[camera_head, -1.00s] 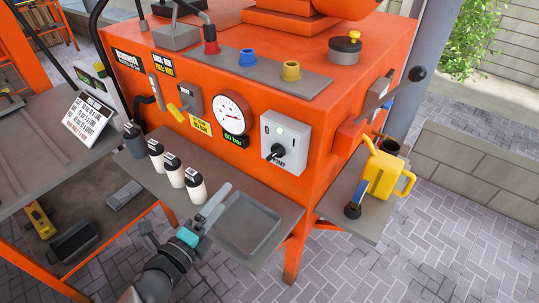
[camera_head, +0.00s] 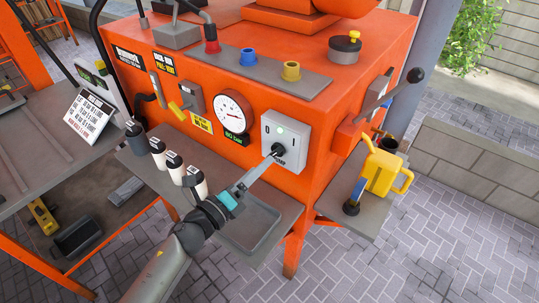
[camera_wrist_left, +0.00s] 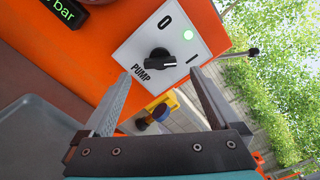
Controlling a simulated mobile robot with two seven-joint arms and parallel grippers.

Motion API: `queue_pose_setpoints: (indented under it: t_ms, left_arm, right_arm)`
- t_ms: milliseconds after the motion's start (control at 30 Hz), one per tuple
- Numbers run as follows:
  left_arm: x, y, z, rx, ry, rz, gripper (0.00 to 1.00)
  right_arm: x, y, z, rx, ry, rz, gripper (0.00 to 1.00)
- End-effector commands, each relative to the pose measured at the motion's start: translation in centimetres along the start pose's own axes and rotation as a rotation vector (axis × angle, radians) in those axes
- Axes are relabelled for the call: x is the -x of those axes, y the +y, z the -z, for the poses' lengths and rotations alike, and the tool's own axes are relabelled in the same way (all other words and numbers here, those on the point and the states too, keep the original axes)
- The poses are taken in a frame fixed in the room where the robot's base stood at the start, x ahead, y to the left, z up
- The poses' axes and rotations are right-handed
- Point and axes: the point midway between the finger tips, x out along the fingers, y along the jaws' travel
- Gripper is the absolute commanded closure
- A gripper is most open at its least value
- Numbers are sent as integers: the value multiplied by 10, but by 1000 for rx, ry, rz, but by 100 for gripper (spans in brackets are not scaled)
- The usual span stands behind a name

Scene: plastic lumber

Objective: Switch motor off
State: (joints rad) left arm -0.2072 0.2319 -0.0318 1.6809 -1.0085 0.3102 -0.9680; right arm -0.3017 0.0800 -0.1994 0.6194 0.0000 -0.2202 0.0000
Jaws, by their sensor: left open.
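The pump switch is a light grey panel (camera_head: 285,140) marked PUMP on the front of the orange machine. In the wrist view the panel is marked O and I, and the knob's white-tipped end points toward the I side. My left gripper (camera_wrist_left: 161,76) is open and empty, its two fingers pointing at the panel on either side of the line to the knob. In the head view the left gripper (camera_head: 268,162) reaches close to the knob and partly covers it; contact cannot be told. My right gripper is not in view.
A round pressure gauge (camera_head: 233,112) is left of the panel. A yellow can (camera_head: 384,172) stands on the right side shelf. A black-knobbed lever (camera_head: 416,75) juts out at the right.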

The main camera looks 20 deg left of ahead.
Motion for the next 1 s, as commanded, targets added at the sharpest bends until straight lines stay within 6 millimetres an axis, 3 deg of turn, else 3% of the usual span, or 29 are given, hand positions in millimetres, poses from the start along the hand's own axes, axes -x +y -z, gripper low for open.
queue_pose_setpoints:
  t_ms: [100,333,800,1000]
  left_arm:
    - [-20,-1,-1,1,-1,2,5]
    - [-46,0,0,1,0,1,5]
    - [-55,0,0,1,0,0,5]
    - [-55,0,0,1,0,0,28]
  right_arm:
    - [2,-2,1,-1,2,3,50]
    - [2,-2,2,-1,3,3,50]
    - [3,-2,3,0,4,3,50]
    - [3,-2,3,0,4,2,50]
